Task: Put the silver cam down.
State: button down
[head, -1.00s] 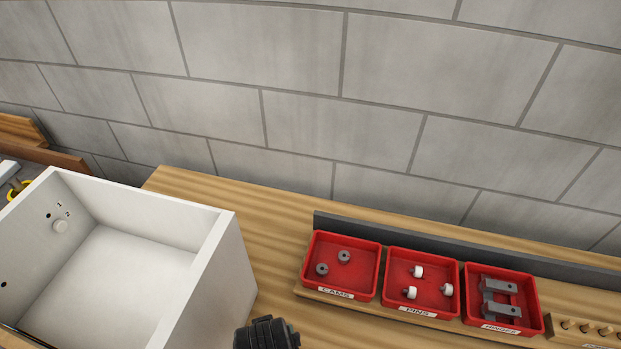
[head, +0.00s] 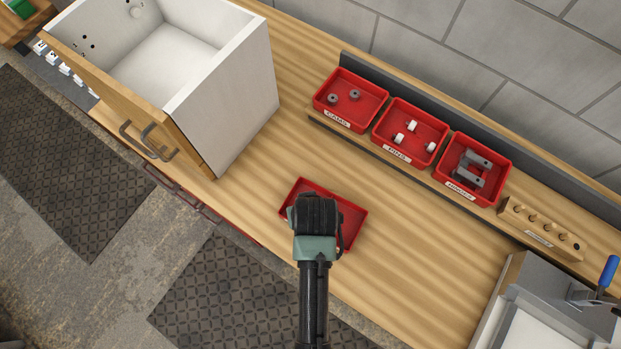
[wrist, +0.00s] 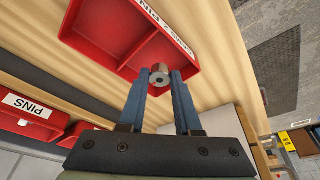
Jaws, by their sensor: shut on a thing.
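The silver cam (wrist: 160,74) is a small grey cylinder with a hole in its end. In the wrist view my gripper (wrist: 159,82) is shut on it between its two blue fingertips. The cam shows over the near part of a red divided tray (wrist: 103,54); I cannot tell its exact height above the tray. In the head view this red tray (head: 357,213) lies on the bench, with my arm and wrist over it. The fingers and the cam are hidden there beneath the wrist.
Red bins of cams (head: 336,114), pins (head: 389,150) and hinges (head: 455,179) line the back, with a wooden peg block (head: 541,229) to their right. A white cabinet (head: 232,95) stands left. Bare bench (head: 420,245) lies right of the tray.

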jog(key=shift+x, duration=0.9)
jog(key=shift+s+f, duration=0.2)
jog(key=shift+f, duration=1.85)
jog(key=shift+f, duration=0.2)
jog(key=c, duration=0.9)
grip_release()
